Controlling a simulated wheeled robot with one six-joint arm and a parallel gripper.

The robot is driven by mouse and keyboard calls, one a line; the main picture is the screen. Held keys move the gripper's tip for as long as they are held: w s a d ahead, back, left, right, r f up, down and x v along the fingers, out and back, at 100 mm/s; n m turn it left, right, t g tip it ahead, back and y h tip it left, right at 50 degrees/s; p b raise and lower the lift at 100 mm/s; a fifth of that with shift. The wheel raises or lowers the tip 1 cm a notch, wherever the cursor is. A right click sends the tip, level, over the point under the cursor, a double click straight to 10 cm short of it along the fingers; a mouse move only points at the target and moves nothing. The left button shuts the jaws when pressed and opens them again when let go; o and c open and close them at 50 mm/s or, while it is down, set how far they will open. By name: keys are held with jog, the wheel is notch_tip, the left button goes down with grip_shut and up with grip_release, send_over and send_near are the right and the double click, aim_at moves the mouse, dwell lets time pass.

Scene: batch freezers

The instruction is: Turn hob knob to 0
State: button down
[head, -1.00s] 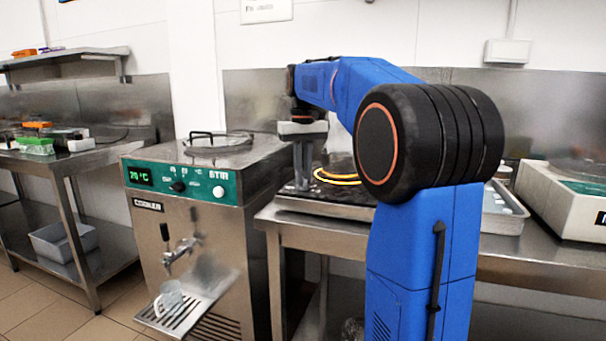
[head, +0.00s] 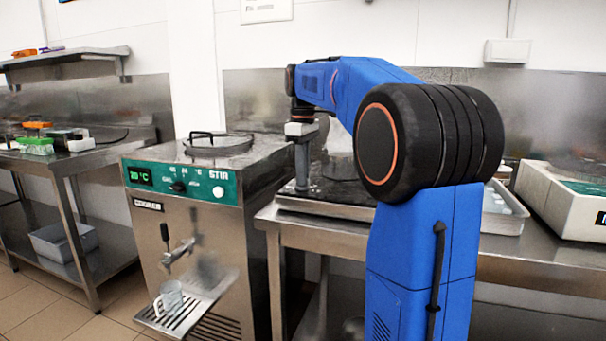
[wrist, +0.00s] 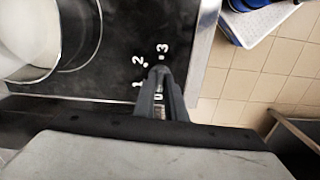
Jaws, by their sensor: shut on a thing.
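The black hob (head: 345,192) sits on the steel bench, and its cooking zone is dark. It also shows in the wrist view (wrist: 115,70), with white marks 0, 1, 2 and 3 around the knob spot. My gripper (head: 301,187) points straight down at the hob's near left corner. In the wrist view my gripper (wrist: 160,76) is shut on the hob knob, beside the marks, with the 0 close by the fingers. The knob is almost wholly hidden between the fingers, so I cannot tell its pointer direction.
A pot (wrist: 38,60) stands on the hob's zone. The cooker (head: 205,215) with its lidded top stands left of the bench, a glass mug (head: 170,298) on its drip tray. A metal tray (head: 503,215) and a white machine (head: 570,205) are at right.

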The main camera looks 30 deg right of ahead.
jog(key=shift+r+n, duration=0.1)
jog(key=shift+n, duration=0.3)
jog(key=c, duration=1.8)
grip_release()
